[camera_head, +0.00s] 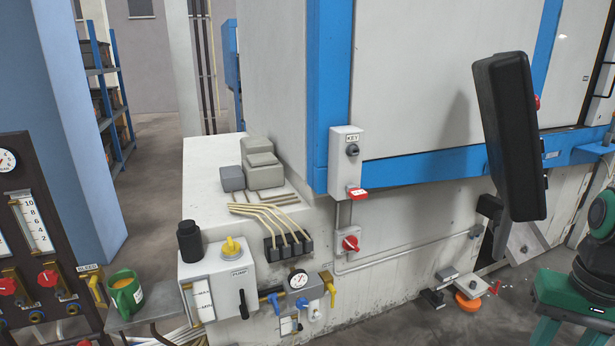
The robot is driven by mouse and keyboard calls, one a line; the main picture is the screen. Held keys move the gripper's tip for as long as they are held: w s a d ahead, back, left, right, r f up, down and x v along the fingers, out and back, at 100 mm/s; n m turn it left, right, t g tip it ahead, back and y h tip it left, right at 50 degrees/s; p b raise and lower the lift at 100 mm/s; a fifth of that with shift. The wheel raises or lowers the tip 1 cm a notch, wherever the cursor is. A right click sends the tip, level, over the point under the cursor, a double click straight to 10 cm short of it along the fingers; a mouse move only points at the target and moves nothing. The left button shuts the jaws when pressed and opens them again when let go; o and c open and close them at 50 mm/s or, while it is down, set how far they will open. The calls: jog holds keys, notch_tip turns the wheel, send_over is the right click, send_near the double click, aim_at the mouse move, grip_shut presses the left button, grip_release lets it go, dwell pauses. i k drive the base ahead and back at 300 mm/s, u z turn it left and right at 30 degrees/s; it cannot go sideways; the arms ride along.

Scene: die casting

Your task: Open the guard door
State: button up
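What looks like the guard door, a large pale panel (430,80) in a blue frame, fills the upper middle of the head view. It appears closed, with no gap showing along its left side. A grey box labelled KEY (346,177), with a dark knob and a red tag below, sits on the blue post (328,60) at its left. I cannot make out a door handle. A tall black slab (513,135) stands in front of the panel's right part and hides some of it. My gripper is not in view.
Green and black machinery (585,270) fills the lower right. Small parts and an orange disc (467,302) lie low near it.

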aim_at(583, 26)
jog(key=z, duration=1.8)
jog(key=i, duration=1.45)
jog(key=z, duration=0.85)
jog(key=i, duration=3.5)
jog(key=u, duration=0.4)
